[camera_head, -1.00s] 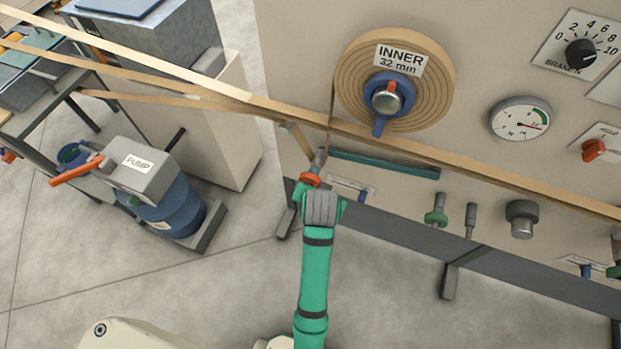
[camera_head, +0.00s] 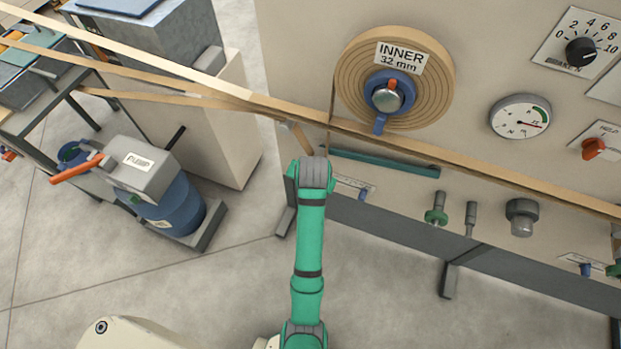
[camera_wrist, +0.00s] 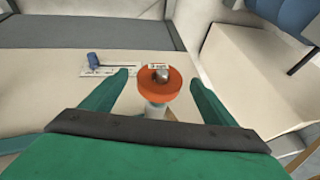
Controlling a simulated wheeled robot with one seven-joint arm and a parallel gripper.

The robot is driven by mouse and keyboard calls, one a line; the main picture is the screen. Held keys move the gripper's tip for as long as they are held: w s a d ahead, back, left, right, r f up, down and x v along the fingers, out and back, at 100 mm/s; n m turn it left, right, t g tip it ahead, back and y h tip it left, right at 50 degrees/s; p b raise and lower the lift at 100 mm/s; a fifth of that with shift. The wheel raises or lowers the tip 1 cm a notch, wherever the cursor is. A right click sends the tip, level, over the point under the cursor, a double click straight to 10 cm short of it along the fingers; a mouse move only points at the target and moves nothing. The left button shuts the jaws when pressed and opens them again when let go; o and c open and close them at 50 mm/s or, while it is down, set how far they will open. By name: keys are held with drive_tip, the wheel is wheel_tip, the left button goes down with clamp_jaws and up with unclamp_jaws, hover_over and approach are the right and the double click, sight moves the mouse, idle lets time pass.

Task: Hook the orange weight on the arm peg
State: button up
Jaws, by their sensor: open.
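The orange weight (camera_wrist: 146,100) shows in the wrist view as a round disc between the two green fingers of my gripper (camera_wrist: 160,84). A silver rounded tip (camera_wrist: 161,76) shows at the middle of the disc, and a pale grey shaft (camera_wrist: 155,111) shows beneath it. I cannot tell whether the tip belongs to the arm peg or to the weight. Gaps show between the disc and both fingers, so my gripper is open around it. In the head view my gripper (camera_head: 311,173) is below the tan band and hides the weight.
A tan band (camera_head: 480,176) runs across the machine front, below the INNER roll (camera_head: 440,75). A teal bar (camera_head: 385,163) and several knobs are to the right. A blue pump (camera_head: 180,205) stands at left. Open floor (camera_head: 390,270) lies below.

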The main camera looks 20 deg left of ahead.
drive_tip(key=shift+x, duration=1.35)
drive_tip(key=shift+w, duration=0.1)
drive_tip(key=c, duration=1.7)
drive_tip(key=shift+w+r, duration=0.1)
drive_tip(key=shift+w, duration=0.45)
drive_tip(key=shift+d, duration=0.1)
drive_tip(key=o, duration=1.6)
drive_tip(key=shift+o, duration=0.5)
drive_tip(key=shift+s, duration=0.1)
